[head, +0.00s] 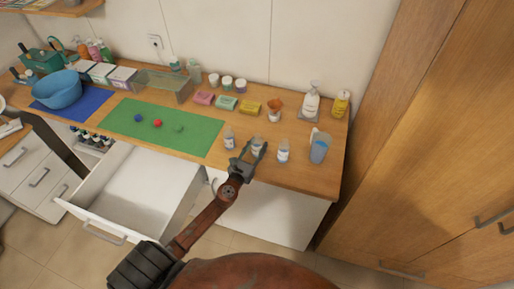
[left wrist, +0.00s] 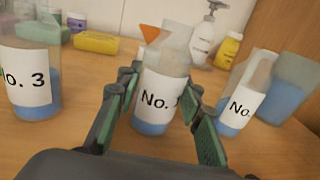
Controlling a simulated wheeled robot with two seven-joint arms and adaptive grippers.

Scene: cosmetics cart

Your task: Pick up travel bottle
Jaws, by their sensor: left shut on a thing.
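A clear travel bottle (head: 258,146) with blue liquid and a white "No." label stands near the front edge of the wooden counter. In the left wrist view this bottle (left wrist: 163,62) is upright between the fingers; its number is not clear. My left gripper (head: 249,156) is shut on it, with green pads on both sides. I cannot tell whether its base is off the counter. A similar bottle marked No. 3 (head: 229,140) stands to the left, and another labelled bottle (head: 283,153) to the right. My right gripper is not in view.
A clear pitcher with blue liquid (head: 319,148) stands right of the bottles. Soaps (head: 249,107), a funnel in a jar (head: 274,112) and pump bottles (head: 310,101) stand behind. A green mat (head: 190,140) lies left. A white drawer (head: 140,185) is open below.

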